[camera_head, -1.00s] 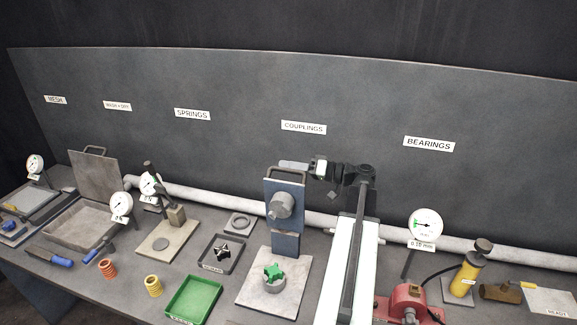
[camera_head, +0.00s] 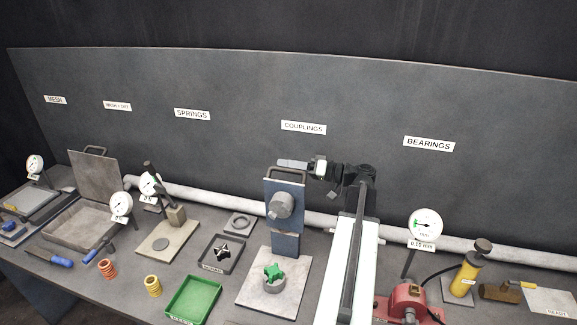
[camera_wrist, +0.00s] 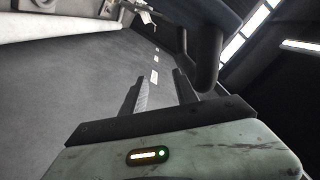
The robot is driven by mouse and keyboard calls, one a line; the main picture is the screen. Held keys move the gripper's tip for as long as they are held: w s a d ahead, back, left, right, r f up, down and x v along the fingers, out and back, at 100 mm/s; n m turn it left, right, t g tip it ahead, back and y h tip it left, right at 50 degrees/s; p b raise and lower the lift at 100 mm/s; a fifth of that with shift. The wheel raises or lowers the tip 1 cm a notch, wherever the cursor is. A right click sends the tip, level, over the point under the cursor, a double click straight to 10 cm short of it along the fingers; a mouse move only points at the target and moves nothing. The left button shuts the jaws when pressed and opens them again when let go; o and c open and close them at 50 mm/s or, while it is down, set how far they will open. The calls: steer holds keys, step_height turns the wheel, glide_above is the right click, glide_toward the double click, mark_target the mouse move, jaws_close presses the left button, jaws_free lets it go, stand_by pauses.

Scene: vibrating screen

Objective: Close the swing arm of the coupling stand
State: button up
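The coupling stand has a pale base plate (camera_head: 252,297) carrying a lower hub with a green star-shaped insert (camera_head: 273,272). Its blue-grey swing arm (camera_head: 284,243) stands upright, raised open, with a round grey hub (camera_head: 281,206) on its front face and a dark handle loop at the top. My gripper (camera_head: 280,162) is level with the handle top, just above or behind it; contact cannot be told. In the wrist view my gripper (camera_wrist: 160,85) has its two fingers apart with nothing between them. A dark curved bar (camera_wrist: 207,60), perhaps the handle, lies close beside the right finger.
A black tray (camera_head: 207,266) with a dark star insert and a green tray (camera_head: 193,300) lie left of the stand. A pale pipe (camera_head: 205,195) runs along the back wall. A red device (camera_head: 405,302) and a dial gauge (camera_head: 425,226) stand to the right.

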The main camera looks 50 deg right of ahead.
steer(key=shift+s, duration=0.1)
steer(key=v, duration=0.7)
steer(key=shift+s+d, duration=0.2)
steer(key=shift+s, duration=0.1)
